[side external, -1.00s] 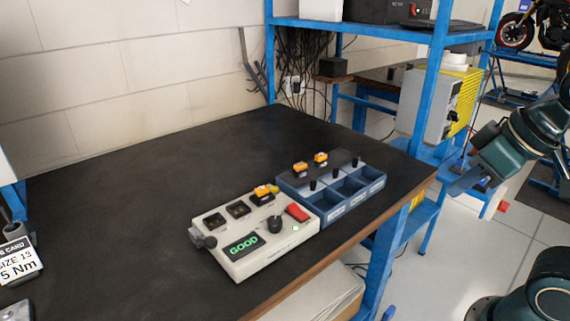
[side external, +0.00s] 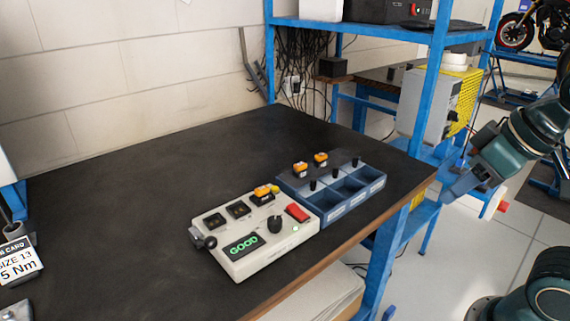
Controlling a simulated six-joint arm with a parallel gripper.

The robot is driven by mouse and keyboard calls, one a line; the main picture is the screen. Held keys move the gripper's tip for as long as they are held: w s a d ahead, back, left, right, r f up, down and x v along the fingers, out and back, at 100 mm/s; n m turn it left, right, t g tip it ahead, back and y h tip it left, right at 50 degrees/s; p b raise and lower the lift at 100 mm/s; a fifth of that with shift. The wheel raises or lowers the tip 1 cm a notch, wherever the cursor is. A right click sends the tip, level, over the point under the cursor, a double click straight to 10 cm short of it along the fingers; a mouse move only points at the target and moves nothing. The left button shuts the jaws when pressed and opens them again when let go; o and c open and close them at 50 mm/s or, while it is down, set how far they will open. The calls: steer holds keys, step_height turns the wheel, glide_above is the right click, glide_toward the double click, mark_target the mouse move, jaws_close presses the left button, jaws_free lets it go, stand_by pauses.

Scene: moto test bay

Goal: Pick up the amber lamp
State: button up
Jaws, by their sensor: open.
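Several small amber-orange blocks with dark bases show; I cannot tell which is the amber lamp. One (side external: 262,192) sits in the back right of the pale tester box (side external: 262,258), beside a small yellow piece. Two more, a left one (side external: 300,169) and a right one (side external: 320,158), stand on the dark back strip of the blue divided tray (side external: 336,218). My gripper (side external: 449,194) is at the right, beyond the bench's edge and well apart from all of them. It is open, with nothing seen between its fingers.
The tester has a green "GOOD" display (side external: 243,245), a black knob (side external: 275,224), a red switch (side external: 297,212) and dark square sockets. Black pegs stand along the tray. A blue shelf post (side external: 431,90) rises behind the bench's right corner.

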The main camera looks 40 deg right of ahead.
steer(key=shift+w+r, duration=0.1)
steer(key=w+a+r+n+g+y, duration=0.1)
steer(key=w+a+r+n, duration=0.1)
steer(key=w, duration=0.3)
steer(key=w+a+r+n+y, duration=0.1)
steer(key=w+a+r+n, duration=0.15)
steer(key=w, duration=0.25)
steer(key=n+g+y, duration=0.2)
steer(key=n+g, duration=0.3)
steer(key=n, duration=0.8)
glide_above(262, 194)
steer(key=d, duration=0.4)
step_height(262, 194, down, 10)
steer(key=shift+w+d+f+n+y, duration=0.15)
steer(key=shift+w+f+n+y, duration=0.15)
steer(key=shift+w+f, duration=0.3)
steer(key=shift+x, duration=1.15)
